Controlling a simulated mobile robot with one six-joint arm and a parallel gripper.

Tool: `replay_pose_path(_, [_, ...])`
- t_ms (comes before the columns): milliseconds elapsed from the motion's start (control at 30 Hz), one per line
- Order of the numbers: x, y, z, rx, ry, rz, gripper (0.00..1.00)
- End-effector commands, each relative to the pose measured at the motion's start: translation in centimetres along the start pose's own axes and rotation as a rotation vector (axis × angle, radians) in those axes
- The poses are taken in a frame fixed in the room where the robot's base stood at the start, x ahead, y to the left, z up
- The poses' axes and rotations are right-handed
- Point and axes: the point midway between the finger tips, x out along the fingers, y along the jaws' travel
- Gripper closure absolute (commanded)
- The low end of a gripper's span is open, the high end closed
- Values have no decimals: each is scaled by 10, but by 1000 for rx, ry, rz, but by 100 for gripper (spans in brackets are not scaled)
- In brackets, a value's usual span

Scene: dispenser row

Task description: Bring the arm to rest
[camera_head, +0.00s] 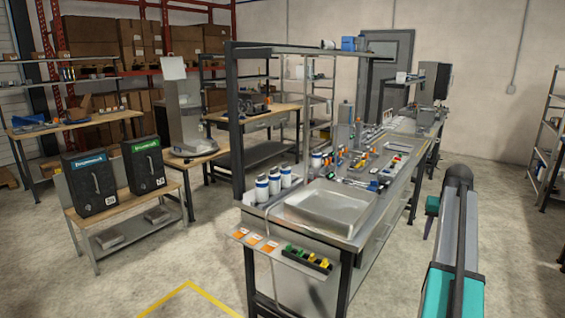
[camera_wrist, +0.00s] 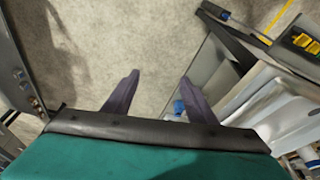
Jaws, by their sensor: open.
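My gripper (camera_wrist: 157,93) shows in the wrist view with its two dark fingers spread apart. It is open, and nothing is between the fingers. Bare concrete floor shows behind the fingertips. In the head view my arm reaches forward along the right side of the long workbench (camera_head: 373,222). A small teal part with dark prongs below it shows left of the arm and may be the gripper, but it is too small to be sure.
The workbench has a metal sink tray (camera_head: 328,209), several white bottles (camera_head: 274,181) and small parts. Two black dispensers (camera_head: 90,183) (camera_head: 144,166) stand on a low bench at left. A shelf rack (camera_head: 549,140) stands at far right. Floor right of the bench is largely clear.

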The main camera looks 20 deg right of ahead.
Motion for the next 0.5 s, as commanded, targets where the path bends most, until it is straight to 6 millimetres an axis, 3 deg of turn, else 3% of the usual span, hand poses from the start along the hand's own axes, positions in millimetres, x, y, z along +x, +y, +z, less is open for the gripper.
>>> replay_pose_path(33, [19,-22,8,-26,-26,-10,48])
replay_pose_path(100, [42,-46,19,-55,-56,-20,48])
replay_pose_path(267, [91,-99,49,-120,-125,-38,48])
replay_pose_path(500, [157,-168,108,-215,-224,-55,48])
